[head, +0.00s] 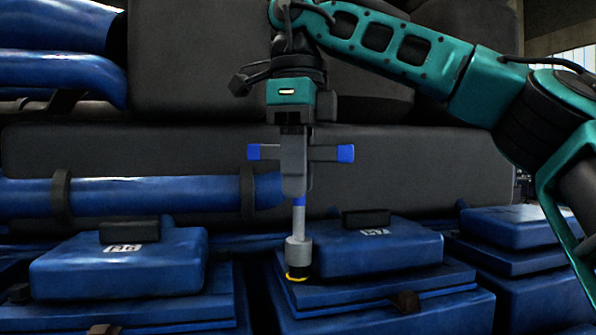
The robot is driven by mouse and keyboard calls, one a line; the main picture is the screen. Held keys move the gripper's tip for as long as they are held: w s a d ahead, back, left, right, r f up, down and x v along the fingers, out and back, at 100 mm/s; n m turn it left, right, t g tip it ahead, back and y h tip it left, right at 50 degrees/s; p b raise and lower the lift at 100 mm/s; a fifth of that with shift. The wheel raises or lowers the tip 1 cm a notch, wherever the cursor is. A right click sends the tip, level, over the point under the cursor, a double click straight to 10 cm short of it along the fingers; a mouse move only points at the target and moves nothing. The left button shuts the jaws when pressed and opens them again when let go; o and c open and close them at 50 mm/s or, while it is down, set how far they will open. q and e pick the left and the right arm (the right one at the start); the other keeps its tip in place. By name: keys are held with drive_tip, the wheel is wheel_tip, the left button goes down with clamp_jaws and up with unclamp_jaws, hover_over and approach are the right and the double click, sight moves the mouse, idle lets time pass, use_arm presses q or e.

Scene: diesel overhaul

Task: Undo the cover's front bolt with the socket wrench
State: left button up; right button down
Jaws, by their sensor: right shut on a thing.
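My right gripper (293,140) points straight down and is shut on the socket wrench (298,222). The wrench has a grey T-shaped body with blue-ended side handles and a blue band on its shaft. Its grey socket (299,253) hangs upright at the near left corner of the blue cover (372,247) marked with a white label, partly unreadable. A yellow ring (296,278) shows at the dark lower end of the socket. The bolt itself is hidden there, and I cannot tell how far the socket covers it. My left gripper is not in view.
A similar blue cover (120,262) labelled B6 stands to the left, and another blue cover (517,226) to the right. A blue pipe (140,197) and a large dark engine block (420,165) lie close behind the wrench. A brown latch (407,301) sits on the cover base's front.

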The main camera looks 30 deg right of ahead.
drive_tip(key=m, duration=0.6)
drive_tip(key=shift+m, duration=0.3)
